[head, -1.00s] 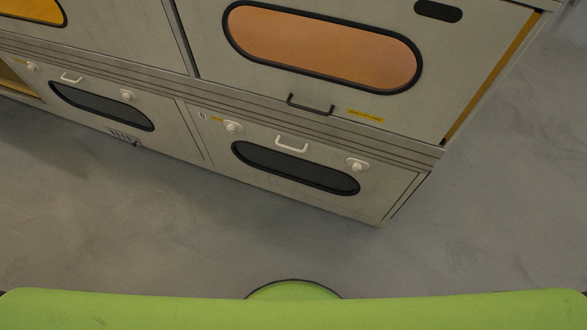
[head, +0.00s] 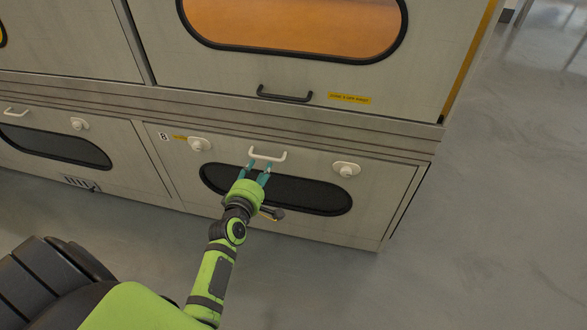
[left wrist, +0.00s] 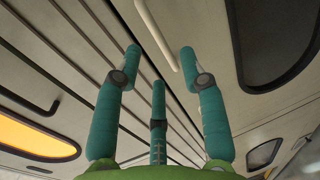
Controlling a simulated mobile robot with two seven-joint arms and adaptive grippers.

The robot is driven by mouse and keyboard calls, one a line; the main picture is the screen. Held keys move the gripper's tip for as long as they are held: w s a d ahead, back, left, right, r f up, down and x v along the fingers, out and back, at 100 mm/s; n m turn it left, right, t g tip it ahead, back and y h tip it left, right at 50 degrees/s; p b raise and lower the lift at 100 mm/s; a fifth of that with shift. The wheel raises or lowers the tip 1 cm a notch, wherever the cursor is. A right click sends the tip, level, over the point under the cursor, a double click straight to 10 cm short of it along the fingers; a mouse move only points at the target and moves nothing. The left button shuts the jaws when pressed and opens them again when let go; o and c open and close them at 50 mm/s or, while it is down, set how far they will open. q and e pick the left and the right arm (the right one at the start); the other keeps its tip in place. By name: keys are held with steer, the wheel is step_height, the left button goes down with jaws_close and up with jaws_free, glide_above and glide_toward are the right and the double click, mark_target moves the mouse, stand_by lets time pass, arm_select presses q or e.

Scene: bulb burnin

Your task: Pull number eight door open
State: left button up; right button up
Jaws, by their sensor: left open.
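The lower right door (head: 295,225) carries a small tag (head: 163,136) that looks like an 8. It appears closed, flush with the cabinet front. Its pale U-shaped handle (head: 268,156) sits at the top middle, above a dark oval window (head: 315,197). My left gripper (head: 260,166) is open and empty, with its teal fingertips just below the handle in the head view. In the left wrist view the handle bar (left wrist: 155,30) shows just beyond and between the spread fingertips (left wrist: 160,52); I see no clear contact. My right gripper is out of view.
Pale latch knobs sit left (head: 199,145) and right (head: 346,169) of the handle. A larger door above has a dark handle (head: 285,95) and orange window (head: 300,25). Another low door (head: 60,147) lies left. Grey floor (head: 480,250) is clear at right.

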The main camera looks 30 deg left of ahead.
mark_target(265, 158)
arm_select(q)
steer(key=b+x, duration=0.1)
steer(key=x, duration=0.4)
steer(key=shift+w+a+f, duration=0.1)
steer(key=shift+w+a, duration=0.15)
steer(key=shift+w, duration=0.1)
steer(key=shift+w+a+b, duration=0.1)
steer(key=shift+w+b, duration=0.25)
steer(key=shift+w, duration=0.2)
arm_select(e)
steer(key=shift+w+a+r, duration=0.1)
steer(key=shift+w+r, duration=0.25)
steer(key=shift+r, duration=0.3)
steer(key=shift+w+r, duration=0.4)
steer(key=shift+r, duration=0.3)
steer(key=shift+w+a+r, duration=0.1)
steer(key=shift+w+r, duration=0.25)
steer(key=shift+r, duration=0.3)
arm_select(q)
jaws_close()
